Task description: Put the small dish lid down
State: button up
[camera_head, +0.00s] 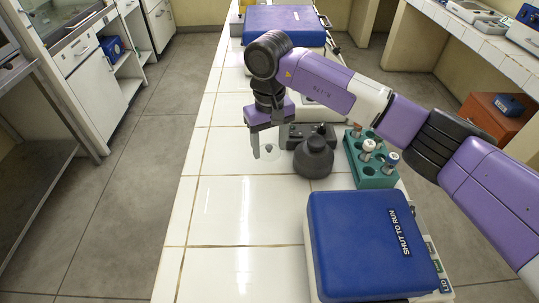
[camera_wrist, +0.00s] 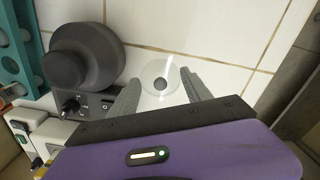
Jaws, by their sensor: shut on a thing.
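The small dish lid (camera_wrist: 160,84) is a clear round disc with a grey spot at its middle. In the wrist view it sits between the two grey fingers of my gripper (camera_wrist: 160,80), which are shut on it. In the head view my gripper (camera_head: 269,151) points down over the white tiled bench, and the lid shows only as a faint clear shape (camera_head: 271,153) between the fingers. It is low over the tiles, but I cannot tell whether it touches them. Whether a dish lies beneath it is also unclear.
A dark grey round-topped device (camera_head: 314,157) stands just right of my gripper. A green rack (camera_head: 369,180) with several capped tubes is farther right. A blue-lidded box (camera_head: 365,243) stands in front. White tiles (camera_head: 230,215) are clear left and front of the gripper; the bench's left edge is near.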

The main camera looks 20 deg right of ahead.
aim_at(269, 152)
jog(key=shift+f, duration=2.35)
jog(key=shift+f, duration=0.2)
jog(key=o, duration=1.3)
jog(key=shift+r, duration=0.1)
